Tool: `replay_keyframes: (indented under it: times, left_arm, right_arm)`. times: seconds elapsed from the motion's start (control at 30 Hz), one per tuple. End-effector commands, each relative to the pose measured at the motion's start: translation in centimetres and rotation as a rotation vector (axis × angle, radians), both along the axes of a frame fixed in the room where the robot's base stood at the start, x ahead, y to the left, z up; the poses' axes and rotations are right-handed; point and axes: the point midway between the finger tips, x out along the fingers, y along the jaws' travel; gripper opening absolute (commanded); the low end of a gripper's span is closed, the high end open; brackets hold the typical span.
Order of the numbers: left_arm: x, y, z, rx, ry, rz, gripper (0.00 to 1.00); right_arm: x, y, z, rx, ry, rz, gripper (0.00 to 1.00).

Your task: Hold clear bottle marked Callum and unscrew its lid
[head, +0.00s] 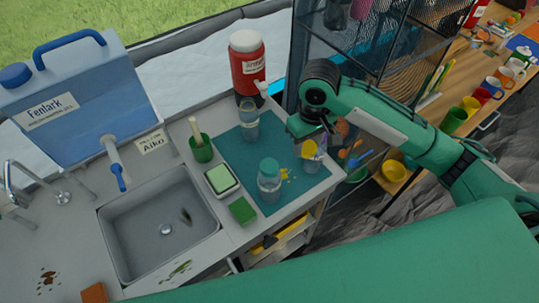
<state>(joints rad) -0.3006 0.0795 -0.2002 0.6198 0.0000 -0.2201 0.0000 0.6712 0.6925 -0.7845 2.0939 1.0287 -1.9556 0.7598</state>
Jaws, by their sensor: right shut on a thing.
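Clear bottles stand on the teal mat (231,151) beside the sink. The right one (313,163) has a purple-and-yellow upper part and is partly hidden by my right gripper (316,139). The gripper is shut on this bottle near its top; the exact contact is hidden. A bottle with a teal lid (269,181) stands at the mat's front. Another clear bottle (249,122) stands at the mat's back. No name on these bottles is readable, so I cannot tell which one is marked Callum. My left gripper is not in view.
A red dispenser (247,68) stands behind the mat. A green cup (201,149), a soap tray (221,181) and a green sponge (242,210) lie between mat and sink (150,235). A blue water container (70,95) stands left. A mesh rack (345,45) is close behind my right arm.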

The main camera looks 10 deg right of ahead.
Motion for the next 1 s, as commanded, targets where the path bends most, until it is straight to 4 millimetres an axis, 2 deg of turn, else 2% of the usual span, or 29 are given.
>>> replay_keyframes:
  times: [0.27,1.0]
  left_arm:
    - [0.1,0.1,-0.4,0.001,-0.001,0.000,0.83]
    - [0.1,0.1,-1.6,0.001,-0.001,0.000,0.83]
  right_arm:
    - [2.0,0.7,-0.2,0.001,-0.004,0.304,0.15]
    - [8.3,3.2,-0.4,-0.003,-0.009,1.402,0.15]
